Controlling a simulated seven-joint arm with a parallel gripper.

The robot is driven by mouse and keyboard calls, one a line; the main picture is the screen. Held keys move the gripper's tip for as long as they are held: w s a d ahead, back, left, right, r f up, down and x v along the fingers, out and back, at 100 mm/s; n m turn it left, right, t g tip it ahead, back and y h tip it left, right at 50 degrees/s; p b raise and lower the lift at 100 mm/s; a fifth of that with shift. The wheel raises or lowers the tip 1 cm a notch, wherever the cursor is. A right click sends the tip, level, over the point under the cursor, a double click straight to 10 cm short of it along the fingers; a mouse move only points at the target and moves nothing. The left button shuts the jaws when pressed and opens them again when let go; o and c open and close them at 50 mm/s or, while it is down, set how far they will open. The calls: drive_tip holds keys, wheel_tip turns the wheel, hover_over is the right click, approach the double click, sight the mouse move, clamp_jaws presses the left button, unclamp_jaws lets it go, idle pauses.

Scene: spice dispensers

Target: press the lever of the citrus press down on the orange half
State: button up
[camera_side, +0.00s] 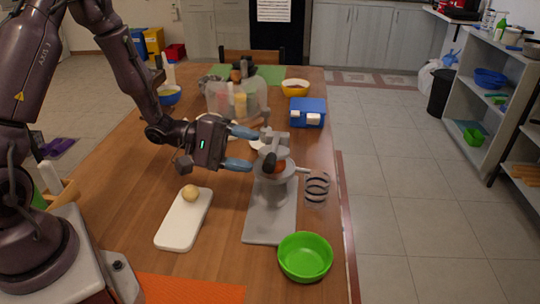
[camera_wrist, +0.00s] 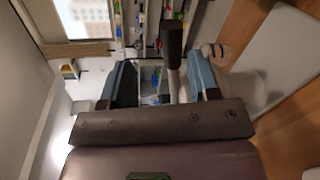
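The grey citrus press (camera_side: 272,192) stands on its grey base plate right of centre in the side view. A bit of the orange half (camera_side: 281,167) shows in its upper part, mostly hidden behind the lever's black grip (camera_side: 269,162). My gripper (camera_side: 254,149) is left of the press top, its two blue fingers apart, with their tips close to the press. In the wrist view, the lever's black grip (camera_wrist: 173,42) and grey rod appear between the open fingers (camera_wrist: 157,62), nearer the right one. I cannot tell whether a finger touches the lever.
A green bowl (camera_side: 305,270) stands in front of the press, and a black-striped glass (camera_side: 316,190) at its right. A white board (camera_side: 180,228) with a round beige item (camera_side: 190,192) lies at left. A clear container (camera_side: 238,100) and blue box (camera_side: 307,112) stand behind.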

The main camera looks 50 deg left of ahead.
drive_tip(key=v, duration=0.6)
drive_tip(key=shift+s, duration=0.1)
wheel_tip(320, 180, up, 14)
idle(0.9)
